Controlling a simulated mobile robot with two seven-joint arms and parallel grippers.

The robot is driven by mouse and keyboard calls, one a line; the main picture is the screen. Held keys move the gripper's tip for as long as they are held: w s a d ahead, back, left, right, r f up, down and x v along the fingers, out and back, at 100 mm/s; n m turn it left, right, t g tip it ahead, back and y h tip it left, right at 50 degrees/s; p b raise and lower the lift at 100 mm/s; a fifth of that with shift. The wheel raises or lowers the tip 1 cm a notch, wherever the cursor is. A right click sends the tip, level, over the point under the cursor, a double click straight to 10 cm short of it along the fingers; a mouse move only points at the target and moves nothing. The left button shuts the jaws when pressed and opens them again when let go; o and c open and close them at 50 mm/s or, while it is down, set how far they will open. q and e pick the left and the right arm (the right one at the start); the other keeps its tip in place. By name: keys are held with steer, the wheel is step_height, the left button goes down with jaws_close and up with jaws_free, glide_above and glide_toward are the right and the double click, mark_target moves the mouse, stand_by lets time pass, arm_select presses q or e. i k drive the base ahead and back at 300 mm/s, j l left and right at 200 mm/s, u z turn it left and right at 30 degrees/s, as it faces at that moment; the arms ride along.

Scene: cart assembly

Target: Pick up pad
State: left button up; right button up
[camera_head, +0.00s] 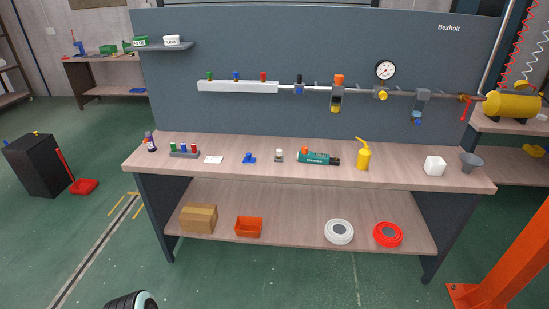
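A small flat white piece (213,160) lies on the workbench top at the left, between the rack of coloured pieces and a blue part. It may be the pad, but it is too small to tell for sure. A white block (434,166) stands on the right part of the bench, beside a grey funnel. Neither of my grippers shows in this view.
The wooden workbench (290,178) also holds a teal tool (318,158), a yellow bottle (363,154) and a grey funnel (471,162). A rounded dark and pale teal part, not identifiable, shows at the bottom left. An orange post (515,262) stands at right.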

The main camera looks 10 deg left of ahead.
mark_target(249, 160)
steer(key=j+z, duration=0.1)
steer(key=z, duration=0.3)
steer(key=i+j+z, duration=0.1)
steer(key=z, duration=0.65)
steer(key=j+z, duration=0.35)
steer(key=j, duration=0.2)
steer(key=k+j+z, duration=0.1)
steer(key=j+z, duration=0.25)
steer(key=j, duration=0.15)
steer(key=j+z, duration=0.1)
steer(key=j, duration=0.25)
steer(key=k+j+z, duration=0.1)
steer(key=j, duration=0.25)
steer(key=k+j+z, duration=0.15)
steer(key=j, duration=0.2)
